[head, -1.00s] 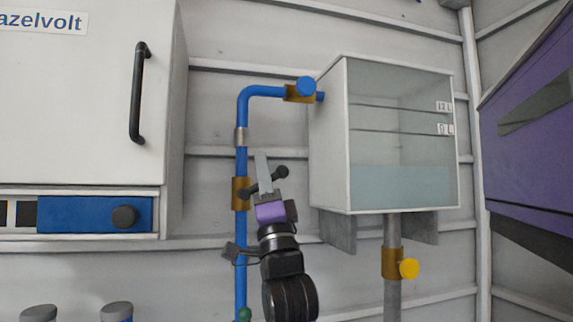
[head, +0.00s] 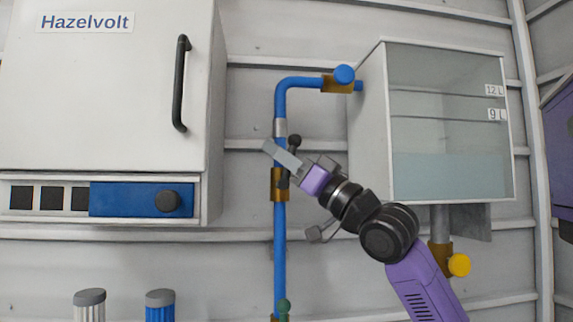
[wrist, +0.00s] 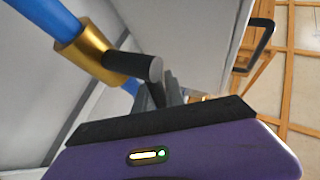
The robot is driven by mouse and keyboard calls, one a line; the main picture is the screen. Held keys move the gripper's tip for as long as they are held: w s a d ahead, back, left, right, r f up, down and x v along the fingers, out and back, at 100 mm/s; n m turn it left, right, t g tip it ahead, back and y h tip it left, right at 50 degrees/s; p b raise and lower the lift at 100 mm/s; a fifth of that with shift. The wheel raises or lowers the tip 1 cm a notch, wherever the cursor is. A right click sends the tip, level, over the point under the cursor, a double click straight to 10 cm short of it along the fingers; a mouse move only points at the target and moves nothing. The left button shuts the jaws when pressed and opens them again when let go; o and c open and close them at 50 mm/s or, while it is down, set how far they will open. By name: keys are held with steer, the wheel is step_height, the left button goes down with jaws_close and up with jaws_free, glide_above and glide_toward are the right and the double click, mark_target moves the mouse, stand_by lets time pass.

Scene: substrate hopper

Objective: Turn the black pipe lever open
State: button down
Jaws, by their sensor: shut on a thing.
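The black pipe lever (head: 295,141) is on the brass valve (head: 279,185) of the upright blue pipe (head: 281,235). In the head view it points steeply up and slightly right, close to the pipe's line. My gripper (head: 282,156) reaches in from the lower right and is shut on the lever, with the knob showing just above the fingers. The fingers hide the lever's middle. In the wrist view the lever (wrist: 132,66) stands out from the brass valve (wrist: 84,50), and my dark fingers (wrist: 157,95) are partly hidden behind its end.
A clear tank (head: 445,130) with water hangs to the right of the pipe, close to my arm. A white Hazelvolt cabinet (head: 105,100) stands to the left. A blue knob (head: 344,75) sits above, a green one (head: 284,305) below and a yellow one (head: 459,265) lower right.

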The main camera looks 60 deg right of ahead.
steer(key=shift+w+a+f+n+g+y, duration=0.1)
steer(key=shift+w+a+n+g+y, duration=0.2)
steer(key=shift+n+g+y, duration=0.3)
steer(key=shift+w+a+f+n+g+y, duration=0.15)
steer(key=shift+w+n+g+y, duration=0.2)
steer(key=shift+n+g, duration=0.35)
steer(key=c, duration=1.4)
jaws_free()
steer(key=a+b+v, duration=0.1)
steer(key=b+v, duration=0.2)
steer(key=v, duration=0.4)
steer(key=shift+s+d, duration=0.35)
steer(key=shift+d, duration=0.15)
steer(key=shift+f, duration=0.15)
